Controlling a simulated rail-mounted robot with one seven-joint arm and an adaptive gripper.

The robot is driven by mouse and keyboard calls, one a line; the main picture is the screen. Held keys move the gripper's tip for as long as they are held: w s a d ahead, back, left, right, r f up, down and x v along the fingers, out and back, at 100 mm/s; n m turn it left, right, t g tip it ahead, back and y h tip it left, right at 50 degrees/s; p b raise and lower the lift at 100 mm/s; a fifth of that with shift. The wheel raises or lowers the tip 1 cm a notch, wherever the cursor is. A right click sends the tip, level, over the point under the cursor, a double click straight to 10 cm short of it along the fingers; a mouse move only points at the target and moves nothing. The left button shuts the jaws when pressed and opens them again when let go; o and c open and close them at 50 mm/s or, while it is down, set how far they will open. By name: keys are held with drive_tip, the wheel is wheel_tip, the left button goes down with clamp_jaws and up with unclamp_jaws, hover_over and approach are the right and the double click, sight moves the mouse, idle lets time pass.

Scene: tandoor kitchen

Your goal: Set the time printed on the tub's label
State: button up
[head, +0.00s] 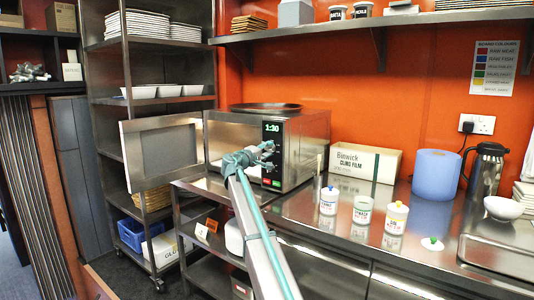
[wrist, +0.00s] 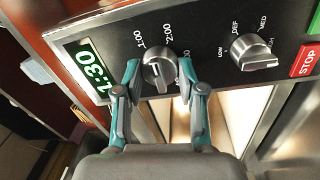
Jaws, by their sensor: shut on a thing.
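The steel microwave (head: 297,137) stands on the counter with its door (head: 165,148) swung open to the left. Its display (wrist: 88,68) reads 1:30. The timer knob (wrist: 158,66), with marks such as 1:00 and 2:00 around it, sits between the two fingers of my gripper (wrist: 160,76), which is shut on it. My gripper (head: 262,157) covers the knob area in the head view.
A power knob (wrist: 252,50) with LOW, DEF and MED marks is right of the timer knob, with a red STOP button (wrist: 304,63) beyond. A cling film box (head: 365,163), blue roll (head: 435,174) and steel jug (head: 486,169) stand on the counter.

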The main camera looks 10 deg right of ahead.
drive_tip(key=o, duration=1.2)
drive_tip(key=shift+c, duration=0.2)
drive_tip(key=v, duration=1.2)
